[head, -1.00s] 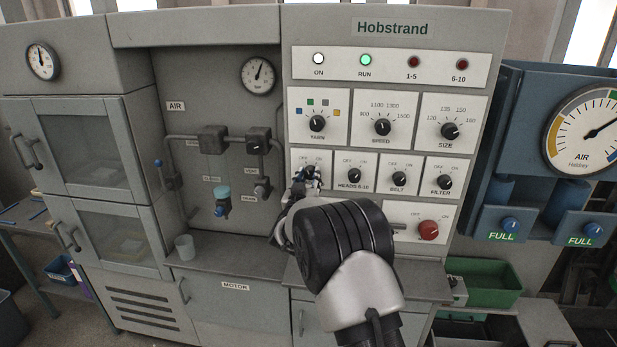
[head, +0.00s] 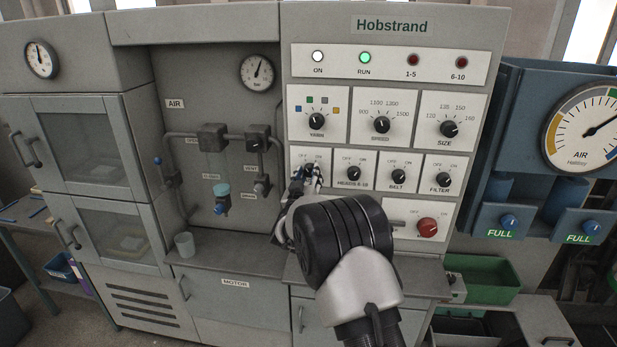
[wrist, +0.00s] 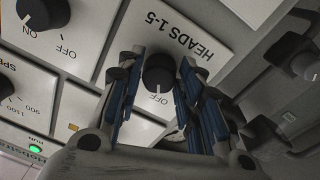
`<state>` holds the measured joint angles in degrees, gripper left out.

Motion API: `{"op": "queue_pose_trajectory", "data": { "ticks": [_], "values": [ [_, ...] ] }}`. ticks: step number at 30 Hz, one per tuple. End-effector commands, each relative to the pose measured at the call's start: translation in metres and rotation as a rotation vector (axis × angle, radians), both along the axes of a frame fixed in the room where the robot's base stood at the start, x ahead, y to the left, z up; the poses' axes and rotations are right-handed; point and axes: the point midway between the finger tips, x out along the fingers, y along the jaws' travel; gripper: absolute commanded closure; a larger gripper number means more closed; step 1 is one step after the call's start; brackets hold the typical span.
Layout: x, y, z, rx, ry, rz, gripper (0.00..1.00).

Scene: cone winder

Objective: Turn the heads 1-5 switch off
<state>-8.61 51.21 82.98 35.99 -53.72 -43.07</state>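The heads 1-5 switch is a round black knob (wrist: 158,72) on a white plate, seen upside down in the wrist view. A small pale mark on its rim faces the OFF word; the ON word is hidden behind a finger. My gripper (wrist: 160,62) is at the plate with one blue-padded finger on each side of the knob. Slim gaps seem to show at the fingertips, and I cannot tell whether either touches. In the head view my gripper (head: 306,178) covers most of this knob.
The heads 6-10 knob (head: 354,173) sits close to the right, then the belt (head: 398,177) and filter (head: 442,181) knobs. The yarn knob (head: 317,121) is just above. The 1-5 lamp (head: 413,60) is dark red; the run lamp (head: 365,57) is lit green.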

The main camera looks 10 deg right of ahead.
Motion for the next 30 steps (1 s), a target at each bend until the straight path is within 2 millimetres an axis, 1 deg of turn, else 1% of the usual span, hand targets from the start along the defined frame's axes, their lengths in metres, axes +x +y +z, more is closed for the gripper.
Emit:
{"op": "queue_pose_trajectory", "data": {
  "ticks": [1,6,17,20,23,30],
  "values": [
    [0.000,0.000,0.000,0.001,0.000,0.000,0.60],
    [0.000,0.000,0.000,0.001,0.001,0.000,0.50],
    [-0.003,0.001,-0.001,0.001,0.001,0.001,0.50],
    [-0.012,0.005,-0.001,0.001,0.003,0.001,0.50],
    [-0.028,0.011,-0.002,0.001,0.003,0.002,0.50],
    [-0.076,0.029,-0.004,0.001,0.003,0.002,0.50]
  ]
}}
